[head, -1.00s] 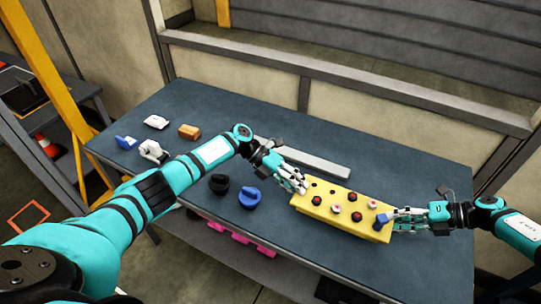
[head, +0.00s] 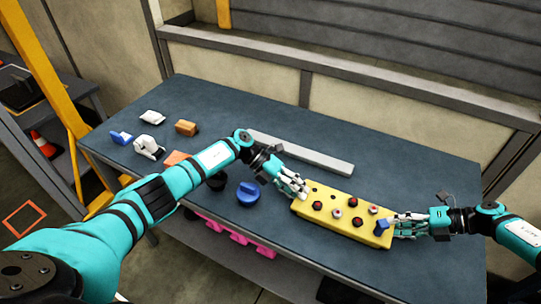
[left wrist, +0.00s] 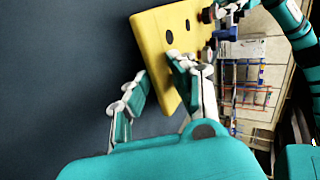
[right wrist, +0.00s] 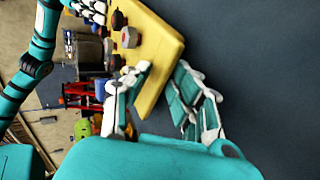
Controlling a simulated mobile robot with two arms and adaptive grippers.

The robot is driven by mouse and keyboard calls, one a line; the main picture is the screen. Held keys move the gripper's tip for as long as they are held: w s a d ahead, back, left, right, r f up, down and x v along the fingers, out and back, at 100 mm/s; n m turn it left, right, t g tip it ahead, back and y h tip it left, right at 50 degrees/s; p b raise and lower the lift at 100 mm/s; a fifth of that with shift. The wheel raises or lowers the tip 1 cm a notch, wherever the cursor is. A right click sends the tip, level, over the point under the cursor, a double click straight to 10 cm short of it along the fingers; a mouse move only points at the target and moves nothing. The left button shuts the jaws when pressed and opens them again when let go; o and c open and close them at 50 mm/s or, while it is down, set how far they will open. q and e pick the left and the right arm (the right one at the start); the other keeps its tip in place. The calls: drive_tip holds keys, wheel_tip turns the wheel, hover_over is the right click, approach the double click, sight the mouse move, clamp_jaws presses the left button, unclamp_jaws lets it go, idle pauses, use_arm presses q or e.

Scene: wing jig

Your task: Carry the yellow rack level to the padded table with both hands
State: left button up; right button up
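The yellow rack (head: 320,222) is a long block with round holes and several red, black and white knobs, plus a blue piece (head: 382,225) near its right end. It looks about level over the front part of the blue-grey table (head: 400,170); I cannot tell how much gap is under it. My left gripper (head: 299,190) is shut on its left end, which shows in the left wrist view (left wrist: 160,40). My right gripper (head: 400,226) is shut on its right end, seen in the right wrist view (right wrist: 160,50). I cannot make out which table is padded.
A grey bar (head: 300,153) lies behind the rack. A blue knob (head: 248,192), a white clamp (head: 148,145) and an orange block (head: 186,128) lie to the left. A ledge and wall run behind the table. A yellow post (head: 60,110) and dark shelf stand far left.

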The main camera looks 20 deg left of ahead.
use_arm(q)
drive_tip(key=o, duration=0.3)
drive_tip(key=shift+s+r, duration=0.1)
drive_tip(key=shift+r, duration=0.1)
use_arm(e)
drive_tip(key=o, duration=0.3)
drive_tip(key=shift+s+r, duration=0.1)
drive_tip(key=shift+r, duration=0.1)
drive_tip(key=shift+o, duration=0.2)
use_arm(q)
drive_tip(key=shift+a+r, duration=0.1)
drive_tip(key=shift+a, duration=0.2)
drive_tip(key=v, duration=0.7)
drive_tip(key=shift+r, duration=0.1)
drive_tip(key=shift+a, duration=0.15)
use_arm(e)
drive_tip(key=shift+d, duration=0.2)
drive_tip(key=v, duration=1.1)
drive_tip(key=shift+d+r, duration=0.2)
drive_tip(key=shift+d, duration=0.05)
